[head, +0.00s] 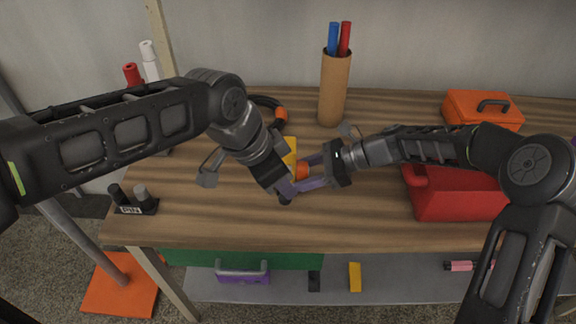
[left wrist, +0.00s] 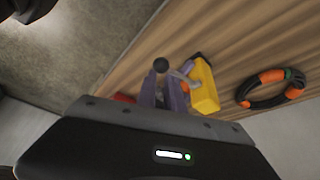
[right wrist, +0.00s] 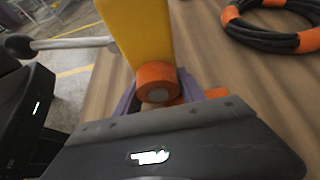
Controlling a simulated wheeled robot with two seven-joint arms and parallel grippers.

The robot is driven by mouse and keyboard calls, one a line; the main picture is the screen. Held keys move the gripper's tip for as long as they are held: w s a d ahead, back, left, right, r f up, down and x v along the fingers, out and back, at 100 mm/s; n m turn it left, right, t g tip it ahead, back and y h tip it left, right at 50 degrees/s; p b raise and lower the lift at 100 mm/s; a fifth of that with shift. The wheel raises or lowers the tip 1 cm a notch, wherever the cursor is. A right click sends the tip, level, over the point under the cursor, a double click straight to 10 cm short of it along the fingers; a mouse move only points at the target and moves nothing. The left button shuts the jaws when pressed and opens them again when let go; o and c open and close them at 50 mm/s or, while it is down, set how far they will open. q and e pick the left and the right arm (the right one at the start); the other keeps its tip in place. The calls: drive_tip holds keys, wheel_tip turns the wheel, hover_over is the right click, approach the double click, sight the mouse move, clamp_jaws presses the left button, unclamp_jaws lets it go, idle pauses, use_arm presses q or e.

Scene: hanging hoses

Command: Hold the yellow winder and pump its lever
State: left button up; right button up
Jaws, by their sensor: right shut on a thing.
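The yellow winder (head: 290,150) stands over the wooden worktop, partly hidden behind my arms. It also shows in the right wrist view (right wrist: 135,30) and the left wrist view (left wrist: 205,88). My right gripper (head: 306,171) is shut on the winder's orange round part (right wrist: 157,80), with a purple finger on each side. The lever (right wrist: 75,43) sticks out sideways from the winder and ends in a black knob (left wrist: 161,65). My left gripper (left wrist: 164,82) is close to the knob. Its two purple fingers look apart, with a gap between them; contact with the lever cannot be seen.
A black hose coil with orange bands (left wrist: 272,90) lies behind the winder. A brown tube (head: 335,88) with blue and red rods stands at the back. A red box (head: 455,195) and an orange case (head: 482,108) are right. A small black holder (head: 133,203) sits at front left.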

use_arm(q)
drive_tip(key=shift+r, duration=0.45)
drive_tip(key=shift+w+r, duration=0.3)
drive_tip(key=shift+r, duration=0.55)
drive_tip(key=shift+w+r, duration=0.25)
drive_tip(key=shift+r, duration=0.55)
drive_tip(key=shift+f, duration=0.1)
